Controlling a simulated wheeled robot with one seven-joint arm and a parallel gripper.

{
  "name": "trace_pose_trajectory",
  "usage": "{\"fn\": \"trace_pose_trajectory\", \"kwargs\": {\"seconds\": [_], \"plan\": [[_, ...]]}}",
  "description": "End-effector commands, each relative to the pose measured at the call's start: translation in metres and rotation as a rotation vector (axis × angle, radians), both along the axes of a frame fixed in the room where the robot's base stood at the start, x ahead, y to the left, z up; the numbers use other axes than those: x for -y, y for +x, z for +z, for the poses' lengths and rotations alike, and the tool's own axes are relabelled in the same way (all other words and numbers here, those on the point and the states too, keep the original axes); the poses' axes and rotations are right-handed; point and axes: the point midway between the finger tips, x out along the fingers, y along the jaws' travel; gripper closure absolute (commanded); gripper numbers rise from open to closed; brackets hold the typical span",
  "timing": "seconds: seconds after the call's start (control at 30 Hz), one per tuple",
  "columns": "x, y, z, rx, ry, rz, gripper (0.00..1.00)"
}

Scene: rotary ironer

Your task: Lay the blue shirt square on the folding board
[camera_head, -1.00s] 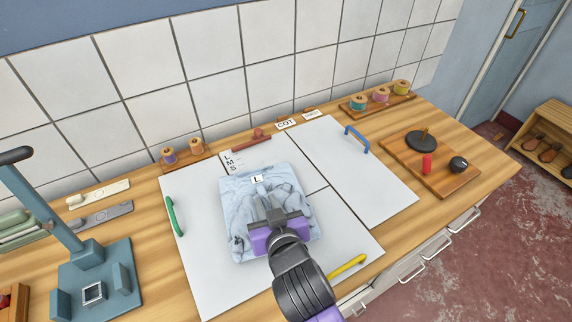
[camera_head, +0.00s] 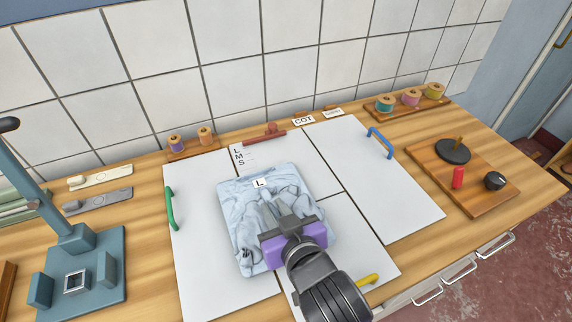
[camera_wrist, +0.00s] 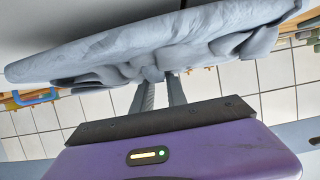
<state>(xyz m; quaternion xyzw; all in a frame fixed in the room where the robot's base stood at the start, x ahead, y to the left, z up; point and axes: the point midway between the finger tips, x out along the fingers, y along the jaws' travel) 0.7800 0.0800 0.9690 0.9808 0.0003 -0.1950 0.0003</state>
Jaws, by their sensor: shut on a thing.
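The pale blue shirt (camera_head: 237,225), a folded bundle with an "L" tag (camera_head: 261,183) at its far edge, is over the middle of the white folding board (camera_head: 205,290). It covers parts of the left and middle panels and sits slightly turned against the panel seams. My gripper (camera_head: 277,212) is shut on the shirt near its middle right, from the near side. In the wrist view the shirt (camera_wrist: 200,38) is bunched at the fingers (camera_wrist: 158,85). Whether its underside touches the board is hard to tell. The fingertips are partly hidden in the cloth.
The board has green (camera_head: 170,208), red (camera_head: 264,137), blue (camera_head: 381,142) and yellow (camera_head: 368,280) handles. A teal press-like stand (camera_head: 85,265) is at left. Thread spools (camera_head: 411,98) and a wooden block with knobs (camera_head: 460,185) are at right. The right panel (camera_head: 385,195) is clear.

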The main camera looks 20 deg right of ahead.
Motion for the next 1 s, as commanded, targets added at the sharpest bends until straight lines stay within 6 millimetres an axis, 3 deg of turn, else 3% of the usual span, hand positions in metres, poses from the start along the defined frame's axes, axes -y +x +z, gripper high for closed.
{"fn": "trace_pose_trajectory", "kwargs": {"seconds": [0.2, 0.4, 0.67, 0.87, 1.0], "plan": [[0.031, 0.048, 0.004, 0.003, 0.0, -0.004, 1.0], [0.052, 0.081, 0.002, 0.002, 0.002, -0.003, 1.0], [0.063, 0.099, 0.002, 0.003, 0.0, -0.002, 1.0], [0.081, 0.126, 0.003, 0.003, 0.001, -0.003, 1.0], [0.08, 0.125, -0.013, -0.001, 0.001, 0.0, 1.0]]}}
